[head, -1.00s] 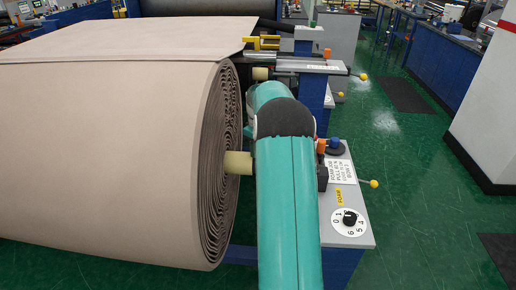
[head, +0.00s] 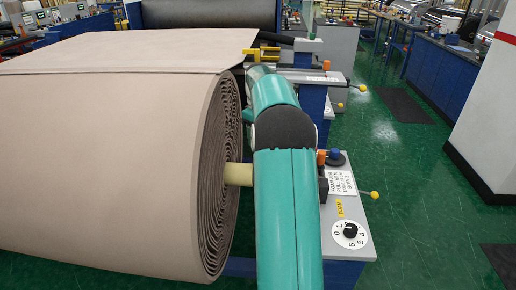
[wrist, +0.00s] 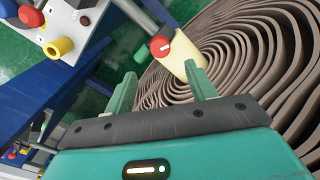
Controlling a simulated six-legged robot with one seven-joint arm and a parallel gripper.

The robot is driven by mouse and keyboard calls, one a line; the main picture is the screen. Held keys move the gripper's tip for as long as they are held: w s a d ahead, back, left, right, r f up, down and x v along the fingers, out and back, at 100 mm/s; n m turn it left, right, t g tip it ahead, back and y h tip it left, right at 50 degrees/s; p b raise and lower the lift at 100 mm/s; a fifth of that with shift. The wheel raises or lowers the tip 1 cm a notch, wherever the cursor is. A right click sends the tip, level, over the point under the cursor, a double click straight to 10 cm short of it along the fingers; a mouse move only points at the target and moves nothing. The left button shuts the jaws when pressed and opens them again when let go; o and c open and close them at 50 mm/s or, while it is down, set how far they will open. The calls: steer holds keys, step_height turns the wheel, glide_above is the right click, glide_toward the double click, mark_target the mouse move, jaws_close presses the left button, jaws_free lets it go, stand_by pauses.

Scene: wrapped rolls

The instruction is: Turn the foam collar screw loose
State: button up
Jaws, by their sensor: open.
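A round red knob with a white mark (wrist: 161,45) shows in the wrist view, beside the cream core tube (wrist: 186,58) of the foam roll (wrist: 260,50). I take this knob for the collar screw; its collar is not clear. My gripper (wrist: 161,80) is open, its two green fingers apart and pointing toward the knob, which lies beyond the fingertips. Nothing is between the fingers. In the head view the core tube (head: 238,174) sticks out of the large beige roll (head: 110,170), and my arm hides the knob.
A grey stand (head: 345,235) with a FOAM label, a numbered dial (head: 350,231) and a yellow-knobbed lever (head: 374,195) stands right of my arm. The wrist view shows yellow (wrist: 59,48), red and blue knobs at upper left.

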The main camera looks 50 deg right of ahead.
step_height(320, 180, up, 3)
stand_by(0.7)
